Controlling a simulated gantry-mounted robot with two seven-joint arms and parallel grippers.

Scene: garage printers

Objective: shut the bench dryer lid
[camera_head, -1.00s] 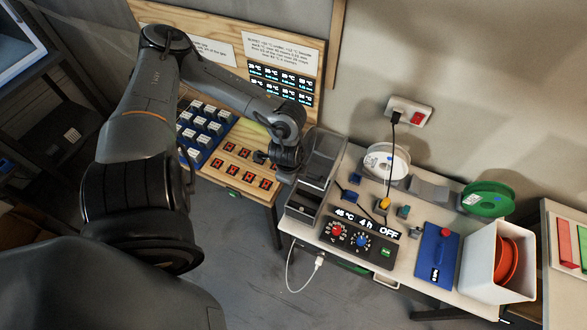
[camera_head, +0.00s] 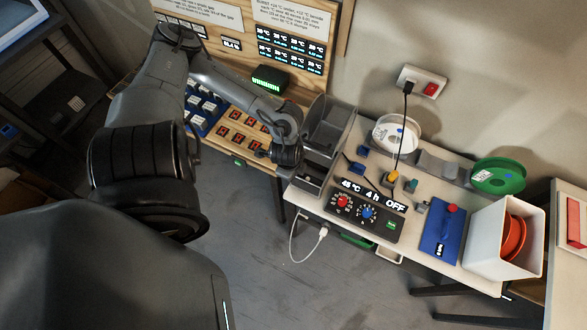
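The bench dryer stands on the pale bench. Its control panel (camera_head: 366,213) has a red and a blue knob and reads 45 °C, 4 h, OFF. Its smoky see-through lid (camera_head: 330,122) is raised at the back of the open dark chamber (camera_head: 308,178). My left gripper (camera_head: 265,154) is at the chamber's left side, beside the lid's lower left edge. I cannot tell whether it touches the lid, and its fingers are too small and dark to read. My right gripper is not in view.
A white spool (camera_head: 396,133), a green spool (camera_head: 497,176), a blue plate with a red knob (camera_head: 440,232) and a white bin (camera_head: 497,240) stand right of the dryer. A black cord runs to the wall socket (camera_head: 421,84). The left bench holds a button panel (camera_head: 232,130).

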